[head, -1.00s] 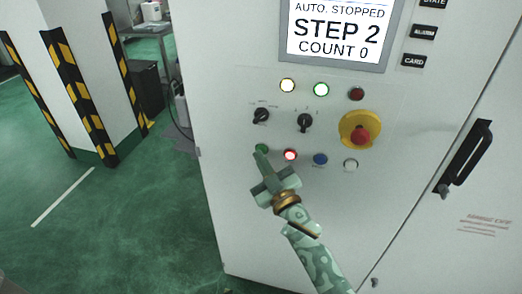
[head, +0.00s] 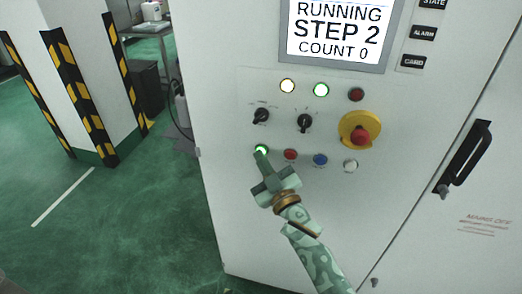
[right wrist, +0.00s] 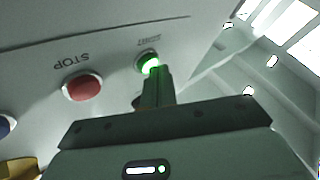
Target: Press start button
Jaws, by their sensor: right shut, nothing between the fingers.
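The green start button (head: 260,149) is lit at the left end of the lower button row on the white cabinet. It also shows lit in the right wrist view (right wrist: 147,61). My right gripper (head: 261,155) is shut and empty, with its fingertips at the start button; they cover part of it in the right wrist view (right wrist: 154,72). Whether they touch it I cannot tell for certain. The screen (head: 338,30) reads RUNNING, STEP 2, COUNT 0. My left gripper is not in view.
The red button (head: 291,154), marked STOP in the right wrist view, is unlit beside the start button. Blue (head: 320,159) and white (head: 350,165) buttons follow. A red emergency stop (head: 361,134) on yellow and two black selector knobs (head: 304,122) sit above. Green floor lies left.

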